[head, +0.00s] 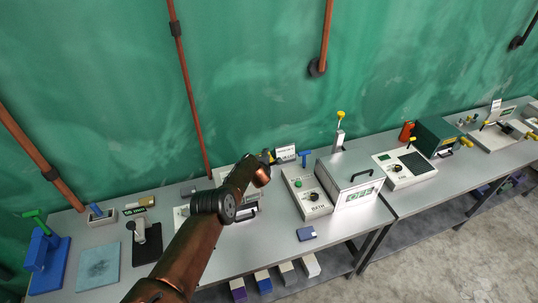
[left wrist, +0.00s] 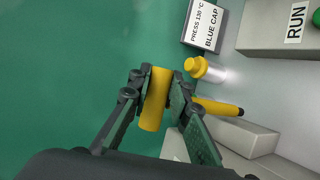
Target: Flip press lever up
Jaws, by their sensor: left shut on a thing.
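My left gripper (left wrist: 158,95) is shut on a yellow cylindrical handle (left wrist: 155,100) in the left wrist view, one finger on each side of it. I take this for the press lever's handle; the rest of the lever is hidden by the fingers. A second yellow bar with a dark end (left wrist: 218,106) shows just beyond the right finger. In the head view my left arm reaches over the bench and covers much of the press (head: 247,211). The gripper is mostly hidden there. My right gripper is not in view.
The bath unit (head: 309,193) stands right of my arm. The green wall is behind.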

